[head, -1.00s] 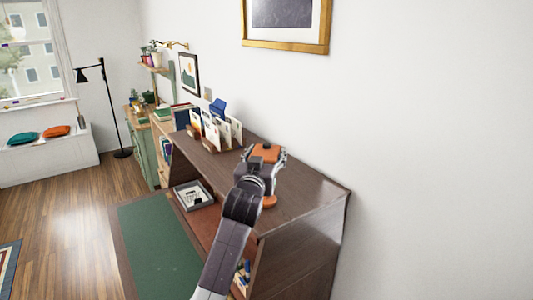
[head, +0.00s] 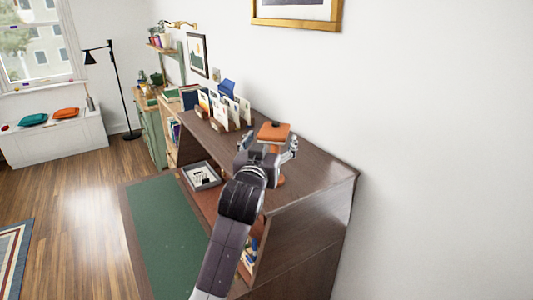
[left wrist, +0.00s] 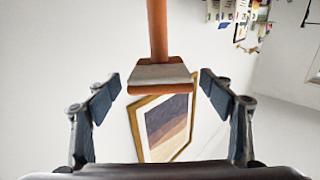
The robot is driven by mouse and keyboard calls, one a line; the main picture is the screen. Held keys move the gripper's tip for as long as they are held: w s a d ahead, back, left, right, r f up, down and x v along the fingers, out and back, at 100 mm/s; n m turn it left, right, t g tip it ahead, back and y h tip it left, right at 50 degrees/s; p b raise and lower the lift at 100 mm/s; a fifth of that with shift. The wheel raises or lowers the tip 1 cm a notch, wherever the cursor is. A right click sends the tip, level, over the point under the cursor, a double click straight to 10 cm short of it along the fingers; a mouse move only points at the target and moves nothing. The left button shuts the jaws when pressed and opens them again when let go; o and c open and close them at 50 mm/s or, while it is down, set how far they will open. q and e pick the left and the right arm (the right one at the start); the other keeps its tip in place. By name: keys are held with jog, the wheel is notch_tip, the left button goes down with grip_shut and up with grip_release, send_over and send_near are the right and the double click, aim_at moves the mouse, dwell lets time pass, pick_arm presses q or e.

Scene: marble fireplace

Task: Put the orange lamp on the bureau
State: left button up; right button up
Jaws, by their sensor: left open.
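The orange lamp (head: 273,131) stands upright on the dark wooden bureau (head: 315,180), on its top near the front edge. Its flat head and part of its round base show; my gripper hides much of the stem. My left gripper (head: 268,147) is open just in front of the lamp. In the left wrist view the lamp (left wrist: 158,76) appears upside down, with its head between and beyond the two spread fingers (left wrist: 160,98). Clear gaps show on both sides of the head, and neither finger touches it. My right gripper is out of view.
A letter rack with cards (head: 228,108) stands farther back on the bureau top. A tray (head: 200,175) lies on the lower desk surface. A framed picture (head: 297,14) hangs on the wall above. The bureau top right of the lamp is clear.

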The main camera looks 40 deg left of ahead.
pick_arm(q)
jog(key=b+v, duration=0.1)
jog(key=v, duration=0.4)
jog(key=shift+s+d, duration=0.15)
jog(key=shift+s, duration=0.2)
